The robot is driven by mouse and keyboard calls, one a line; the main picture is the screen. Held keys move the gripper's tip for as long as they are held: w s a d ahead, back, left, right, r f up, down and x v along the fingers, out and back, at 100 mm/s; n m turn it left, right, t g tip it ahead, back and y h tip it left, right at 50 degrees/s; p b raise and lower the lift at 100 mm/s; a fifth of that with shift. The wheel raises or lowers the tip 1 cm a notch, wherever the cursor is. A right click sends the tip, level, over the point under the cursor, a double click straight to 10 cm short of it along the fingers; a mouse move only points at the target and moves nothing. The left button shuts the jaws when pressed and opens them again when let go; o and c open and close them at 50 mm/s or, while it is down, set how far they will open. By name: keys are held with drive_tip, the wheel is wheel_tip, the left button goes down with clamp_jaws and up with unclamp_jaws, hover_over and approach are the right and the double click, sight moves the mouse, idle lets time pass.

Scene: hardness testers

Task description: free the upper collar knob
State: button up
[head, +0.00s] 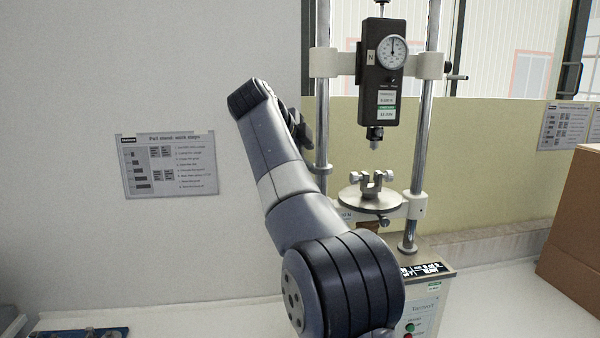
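The test stand has two chrome columns and a black force gauge (383,75) with a round dial. White upper collars (429,66) clamp the gauge's crosshead to the columns. A small dark knob (456,77) with a thin cross-bar sticks out at the right of the upper right collar. My arm rises in front of the stand's left side. What seems to be my gripper (303,130) shows as a dark part behind the wrist, left of the left column and well apart from the knob. Its fingers are mostly hidden, so its opening cannot be told.
A round lower table (370,200) with a small clamp (372,181) sits below the gauge. Lower collars hold it, the right one (415,205) in clear view. A cardboard box (577,240) stands at the right. An instruction sheet (168,165) hangs on the left wall.

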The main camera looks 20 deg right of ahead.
drive_tip(key=s+d+m+h+b, duration=0.1)
drive_tip(key=d+f+m+h+b, duration=0.1)
drive_tip(key=m+h, duration=0.1)
drive_tip(key=shift+s+d+f+t+h+b, duration=0.2)
drive_tip(key=shift+s+t+h+b, duration=0.1)
drive_tip(key=shift+s+t+b, duration=0.1)
drive_tip(key=shift+s+f+m+t+h+b, duration=0.15)
drive_tip(key=shift+m+t+h+b, duration=0.25)
drive_tip(key=shift+t+h+b, duration=0.15)
drive_tip(key=s+a+f+n+t+y+b, duration=0.1)
drive_tip(key=a+f+n+t+y+b, duration=0.15)
drive_tip(key=a+f+t+b, duration=0.55)
drive_tip(key=shift+t+h, duration=0.4)
drive_tip(key=shift+t, duration=0.05)
drive_tip(key=p+x, duration=0.1)
drive_tip(key=x, duration=0.2)
drive_tip(key=r+p+x, duration=0.1)
drive_tip(key=p+x, duration=0.1)
drive_tip(key=x, duration=0.2)
drive_tip(key=p+x, duration=0.2)
drive_tip(key=x, duration=0.2)
drive_tip(key=shift+s+d+r, duration=0.25)
drive_tip(key=shift+d+r, duration=0.1)
drive_tip(key=shift+d, duration=0.05)
drive_tip(key=shift+c, duration=0.2)
clamp_jaws()
